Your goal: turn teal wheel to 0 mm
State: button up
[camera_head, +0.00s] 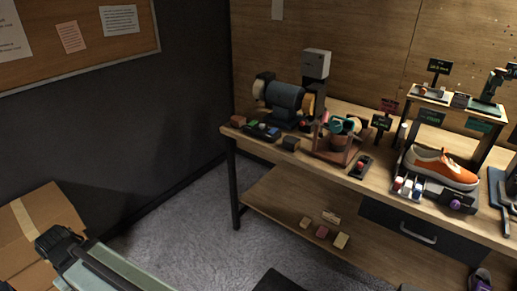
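A teal wheel (338,125) sits on a reddish-brown stand on the workbench, right of the bench grinder. An orange-tan round part shows beside it, and the wheel's markings are too small to read. A small dark display (382,122) with green text stands just right of it; I cannot read its value. A part of my arm shows at the lower left, far from the wheel.
A bench grinder (285,98) stands left of the wheel. An orange sneaker (440,167) rests on a holder to the right. A small box with a red button (360,165) lies at the bench front. Cardboard boxes (35,225) stand lower left; grey floor lies between.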

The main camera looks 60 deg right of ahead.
aim_at(335, 127)
jog(key=u, duration=0.8)
jog(key=k, duration=1.85)
jog(key=z, duration=0.7)
jog(key=i, duration=1)
